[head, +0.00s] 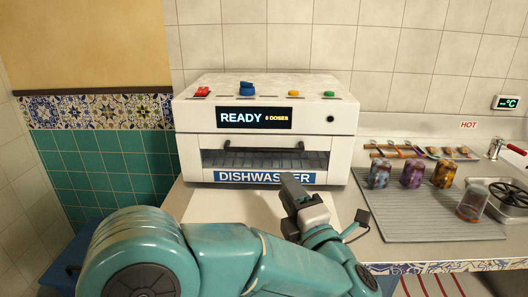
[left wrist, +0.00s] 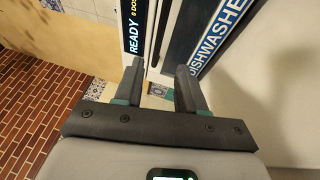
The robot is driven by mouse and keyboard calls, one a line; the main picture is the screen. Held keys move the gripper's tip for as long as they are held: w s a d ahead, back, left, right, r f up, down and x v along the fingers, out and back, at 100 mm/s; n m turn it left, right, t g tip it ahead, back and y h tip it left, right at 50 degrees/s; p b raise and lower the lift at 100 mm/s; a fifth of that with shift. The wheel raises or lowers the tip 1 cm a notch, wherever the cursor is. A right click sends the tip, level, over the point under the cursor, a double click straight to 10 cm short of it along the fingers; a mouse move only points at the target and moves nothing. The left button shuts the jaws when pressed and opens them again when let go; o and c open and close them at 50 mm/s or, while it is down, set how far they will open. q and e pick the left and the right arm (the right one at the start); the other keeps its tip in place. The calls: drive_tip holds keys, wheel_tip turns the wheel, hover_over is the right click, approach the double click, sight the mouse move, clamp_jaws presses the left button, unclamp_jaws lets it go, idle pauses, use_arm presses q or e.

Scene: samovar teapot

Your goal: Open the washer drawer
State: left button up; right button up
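The white dishwasher (head: 265,125) stands on the counter against the tiled wall, with a lit display reading "READY 0 DOSES". Its front has a glazed drawer (head: 265,159) with a dark bar handle (head: 262,147) along the top and a blue "DISHWASHER" label below. The drawer looks closed, with a rack behind the pane. My left gripper (head: 296,190) is in front of and below the label's right end, apart from the handle. In the left wrist view its two fingers (left wrist: 161,70) are spread, with nothing gripped between them; the display and label show beyond. My right gripper is not in view.
Several patterned glasses (head: 411,174) and a clear glass (head: 473,202) stand on a grey ribbed mat (head: 430,218) at right, beside a sink (head: 508,198). Spoons (head: 405,152) lie behind. Red, blue, yellow and green controls sit on the dishwasher's top.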

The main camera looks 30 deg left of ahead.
use_arm(q)
approach(266, 140)
drive_tip(key=a, duration=0.1)
drive_tip(key=w+a, duration=0.1)
drive_tip(key=a, duration=0.3)
drive_tip(key=shift+w+a+r+p, duration=0.1)
drive_tip(key=shift+w+r+p, duration=0.15)
drive_tip(key=shift+r+p, duration=0.1)
clamp_jaws()
